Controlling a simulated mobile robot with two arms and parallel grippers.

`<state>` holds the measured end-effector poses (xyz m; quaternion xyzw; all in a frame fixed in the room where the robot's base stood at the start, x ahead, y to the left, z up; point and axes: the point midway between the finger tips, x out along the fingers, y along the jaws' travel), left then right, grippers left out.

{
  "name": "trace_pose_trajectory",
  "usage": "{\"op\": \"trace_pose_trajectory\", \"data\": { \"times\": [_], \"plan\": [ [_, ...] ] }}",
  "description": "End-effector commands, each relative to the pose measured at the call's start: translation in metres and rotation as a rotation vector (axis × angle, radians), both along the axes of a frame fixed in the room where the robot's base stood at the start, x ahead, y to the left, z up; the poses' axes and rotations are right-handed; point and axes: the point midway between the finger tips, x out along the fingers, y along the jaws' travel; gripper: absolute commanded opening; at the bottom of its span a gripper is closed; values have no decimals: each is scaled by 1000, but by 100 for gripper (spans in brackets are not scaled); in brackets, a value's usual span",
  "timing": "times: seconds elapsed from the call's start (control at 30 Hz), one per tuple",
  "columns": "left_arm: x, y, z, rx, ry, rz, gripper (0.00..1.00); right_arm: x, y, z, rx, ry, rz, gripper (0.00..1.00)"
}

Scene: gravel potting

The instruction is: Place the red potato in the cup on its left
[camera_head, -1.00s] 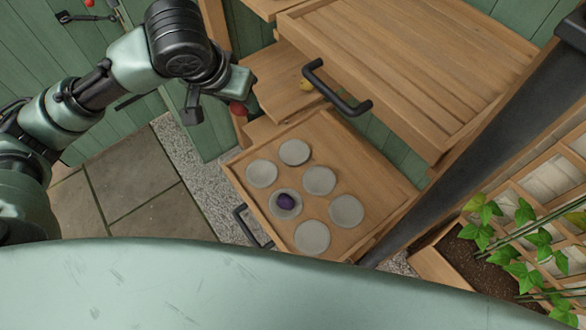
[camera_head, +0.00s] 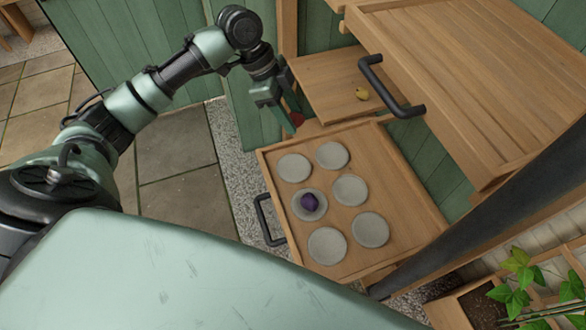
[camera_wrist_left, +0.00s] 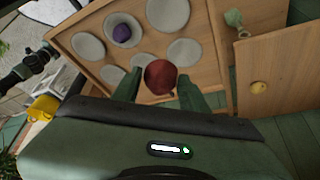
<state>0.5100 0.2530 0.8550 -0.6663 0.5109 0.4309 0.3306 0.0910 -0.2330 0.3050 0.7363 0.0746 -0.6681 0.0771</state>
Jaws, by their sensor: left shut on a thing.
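My left gripper (camera_head: 290,108) is shut on the red potato (camera_head: 297,118), just beyond the back left edge of the open drawer. In the left wrist view the red potato (camera_wrist_left: 160,77) sits between the two green fingers. The drawer (camera_head: 402,185) holds several round grey cups in two rows. A purple potato (camera_head: 308,201) lies in the middle cup (camera_head: 322,212) of the left row. The back left cup (camera_head: 294,167) and the back right cup (camera_head: 332,155) are empty. My right gripper is not in view.
A yellow potato (camera_head: 362,93) lies on a wooden shelf (camera_head: 325,85) behind the drawer. A slatted wooden top (camera_head: 450,70) with a black handle (camera_head: 385,88) overhangs at the right. A dark post (camera_head: 480,210) crosses at the lower right, near a planter (camera_head: 480,308).

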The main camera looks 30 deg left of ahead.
Motion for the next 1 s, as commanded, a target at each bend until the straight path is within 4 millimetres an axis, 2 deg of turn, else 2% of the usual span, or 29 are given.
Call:
{"op": "trace_pose_trajectory", "data": {
  "times": [0.17,0.5,0.6,0.83,1.0],
  "plan": [
    [-1,0,-38,0,6,-6,3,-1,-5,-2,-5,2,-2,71],
    [-1,0,-127,1,4,-4,3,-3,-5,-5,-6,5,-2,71],
    [-1,0,-143,1,3,-4,3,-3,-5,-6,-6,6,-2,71],
    [-1,0,-164,2,2,-5,3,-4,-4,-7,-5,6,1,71],
    [-1,0,-190,1,3,-4,3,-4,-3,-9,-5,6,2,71]
  ]
}}
